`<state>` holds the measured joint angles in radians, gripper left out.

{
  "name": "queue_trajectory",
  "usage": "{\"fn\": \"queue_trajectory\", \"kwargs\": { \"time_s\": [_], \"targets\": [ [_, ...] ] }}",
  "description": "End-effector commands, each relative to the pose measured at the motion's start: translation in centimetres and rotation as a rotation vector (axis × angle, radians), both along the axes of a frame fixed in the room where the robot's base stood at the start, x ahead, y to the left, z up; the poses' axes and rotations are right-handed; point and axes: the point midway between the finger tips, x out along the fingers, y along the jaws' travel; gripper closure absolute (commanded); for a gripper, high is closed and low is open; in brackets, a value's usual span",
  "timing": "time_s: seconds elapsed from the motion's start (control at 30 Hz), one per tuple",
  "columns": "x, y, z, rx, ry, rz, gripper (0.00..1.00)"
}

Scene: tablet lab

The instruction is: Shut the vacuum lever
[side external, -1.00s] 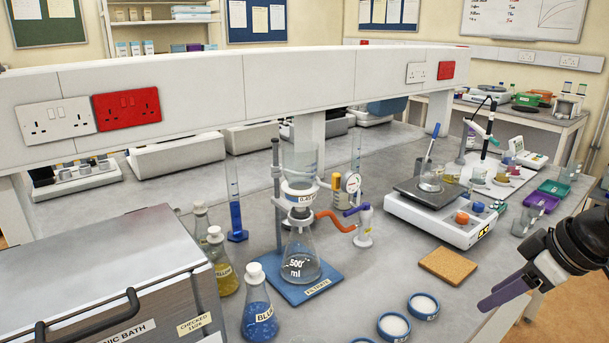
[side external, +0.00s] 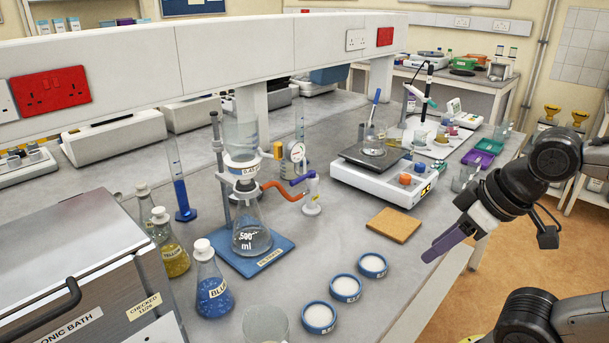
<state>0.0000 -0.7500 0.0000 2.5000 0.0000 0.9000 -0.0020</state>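The vacuum tap (side external: 312,196) is a white post on the bench, joined by an orange hose (side external: 276,187) to the filter flask (side external: 251,230). A blue-purple lever (side external: 300,181) sits at the top of the tap and points left, roughly level. My gripper (side external: 429,258), with purple fingers, hangs near the bench's front edge, well to the right of the tap and apart from it. The fingers overlap from this side, so I cannot tell their opening. Nothing is visible in them.
A cork mat (side external: 393,225) and three blue-rimmed dishes (side external: 345,287) lie between gripper and flask. A balance (side external: 382,178) bearing a beaker stands behind the mat. Blue (side external: 212,285) and yellow (side external: 169,250) flasks stand left. Bench around the tap's front is clear.

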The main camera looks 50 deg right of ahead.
Motion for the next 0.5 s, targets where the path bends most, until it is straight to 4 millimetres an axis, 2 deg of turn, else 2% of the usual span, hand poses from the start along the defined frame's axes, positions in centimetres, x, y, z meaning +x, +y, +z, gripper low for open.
{"fn": "queue_trajectory", "kwargs": {
  "time_s": [0.03, 0.17, 0.27, 0.4, 0.5],
  "targets": [
    [0.0, 0.0, 0.0, -0.004, -0.001, 0.008, 0.74],
    [1.2, 0.4, 1.1, -0.019, -0.06, 0.072, 0.97],
    [4.4, 1.4, 4.3, -0.017, -0.176, 0.145, 1.0],
    [10.0, 2.2, 8.3, -0.014, -0.303, 0.203, 1.0],
    [14.2, 2.1, 10.4, -0.014, -0.376, 0.215, 1.0]
  ]
}}
